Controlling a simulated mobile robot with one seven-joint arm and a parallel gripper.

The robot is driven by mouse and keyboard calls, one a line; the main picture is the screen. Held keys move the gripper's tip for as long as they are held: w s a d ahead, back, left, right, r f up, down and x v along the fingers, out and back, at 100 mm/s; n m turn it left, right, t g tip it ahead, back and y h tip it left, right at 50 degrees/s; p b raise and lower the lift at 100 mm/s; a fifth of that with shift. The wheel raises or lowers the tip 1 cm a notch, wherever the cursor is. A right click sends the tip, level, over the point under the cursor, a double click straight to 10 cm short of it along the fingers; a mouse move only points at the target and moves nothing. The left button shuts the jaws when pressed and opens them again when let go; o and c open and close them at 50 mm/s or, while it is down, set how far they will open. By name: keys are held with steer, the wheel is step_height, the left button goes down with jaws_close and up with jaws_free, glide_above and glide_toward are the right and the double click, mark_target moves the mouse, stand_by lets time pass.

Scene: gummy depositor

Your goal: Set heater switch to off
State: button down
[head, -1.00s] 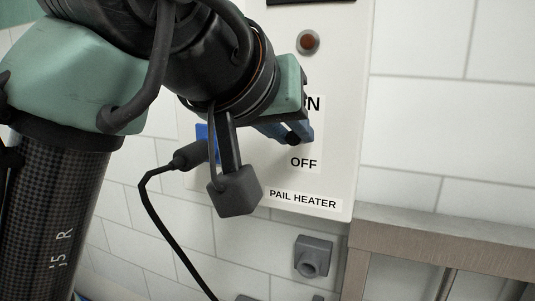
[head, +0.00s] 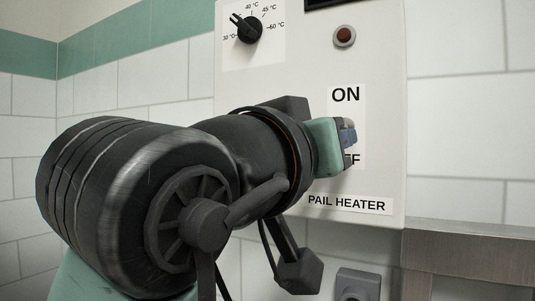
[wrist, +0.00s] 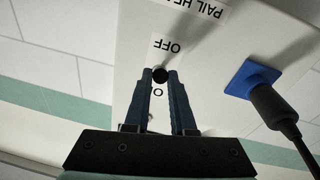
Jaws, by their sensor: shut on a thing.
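In the head view my gripper (head: 348,133) is at the panel just below the ON label (head: 346,95). There it covers the switch and part of the OFF label. I cannot tell the lever's exact tilt.
The white heater panel (head: 300,75) carries a black temperature dial (head: 249,29) and a dark red lamp (head: 344,36). A blue socket plate (wrist: 253,79) with a black plug and cable is beside my fingers in the wrist view. A metal frame (head: 470,240) stands at the lower right.

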stand_by(0.4)
steer(key=c, duration=0.8)
jaws_free()
steer(key=shift+o, duration=0.2)
steer(key=b+v, duration=0.1)
steer(key=v, duration=1.2)
steer(key=shift+w, duration=0.1)
steer(key=a+n+t+y, duration=0.1)
steer(key=n+t+y, duration=0.1)
steer(key=t+y, duration=0.2)
steer(key=n+t+y, duration=0.1)
steer(key=t+y, duration=0.3)
steer(key=a+n+t+y, duration=0.1)
steer(key=n+t+y, duration=0.1)
steer(key=t+y, duration=0.1)
steer(key=shift+a+f+n+t+y, duration=0.15)
steer(key=shift+a+n+t+y, duration=0.2)
steer(key=shift+t, duration=0.25)
